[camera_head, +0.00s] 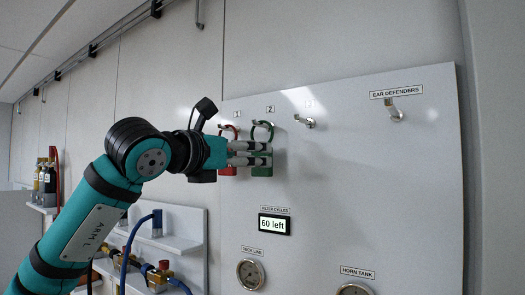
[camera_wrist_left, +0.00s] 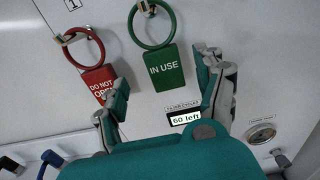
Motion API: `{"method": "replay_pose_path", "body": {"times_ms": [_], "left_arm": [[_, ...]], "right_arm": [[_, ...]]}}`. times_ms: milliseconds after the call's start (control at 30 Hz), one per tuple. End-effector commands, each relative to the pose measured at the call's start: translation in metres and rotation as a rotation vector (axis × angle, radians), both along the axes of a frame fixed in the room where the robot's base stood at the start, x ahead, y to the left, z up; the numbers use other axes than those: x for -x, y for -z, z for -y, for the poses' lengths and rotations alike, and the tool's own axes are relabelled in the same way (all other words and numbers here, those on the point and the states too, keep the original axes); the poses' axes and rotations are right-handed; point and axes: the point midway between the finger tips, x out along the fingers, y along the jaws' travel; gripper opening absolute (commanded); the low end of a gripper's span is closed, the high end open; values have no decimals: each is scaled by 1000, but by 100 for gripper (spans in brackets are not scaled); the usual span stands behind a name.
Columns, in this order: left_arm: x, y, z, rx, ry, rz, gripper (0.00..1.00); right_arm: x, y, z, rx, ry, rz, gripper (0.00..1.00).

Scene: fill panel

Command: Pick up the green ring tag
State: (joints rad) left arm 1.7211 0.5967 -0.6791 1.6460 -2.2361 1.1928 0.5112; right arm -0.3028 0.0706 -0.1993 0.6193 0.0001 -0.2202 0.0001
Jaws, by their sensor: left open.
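The green ring tag (camera_head: 262,171), a green ring with a green plate, hangs from hook 2 on the white panel. In the left wrist view the plate of the green tag (camera_wrist_left: 167,70) reads "IN USE", and its ring hangs on the hook at the top. My left gripper (camera_head: 268,154) is open in front of the green tag and covers part of it in the head view. In the left wrist view its fingers (camera_wrist_left: 165,74) stand apart on either side of the tag's lower part. Whether they touch it I cannot tell. My right gripper is not in view.
A red ring tag (camera_wrist_left: 97,80) reading "DO NOT OPEN" hangs close on the left, near the left finger. An empty hook (camera_head: 305,122) is to the right, and another (camera_head: 394,113) sits under "EAR DEFENDERS". A "60 left" display (camera_head: 273,224) and gauges (camera_head: 250,274) are below.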

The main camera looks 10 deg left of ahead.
Motion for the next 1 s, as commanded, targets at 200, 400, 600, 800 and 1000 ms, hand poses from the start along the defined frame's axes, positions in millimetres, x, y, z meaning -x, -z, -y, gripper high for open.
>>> {"method": "replay_pose_path", "body": {"times_ms": [200,400,600,800,1000], "left_arm": [[-14,-4,8,0,2,0,71],[-41,-7,21,0,2,-2,71],[-53,-4,26,-1,1,1,71],[-52,-3,26,-1,1,1,69],[-52,-3,26,-1,1,1,42]], "right_arm": [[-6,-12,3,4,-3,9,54],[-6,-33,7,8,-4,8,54],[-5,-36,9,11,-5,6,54],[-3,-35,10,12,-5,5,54],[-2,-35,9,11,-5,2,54]]}}
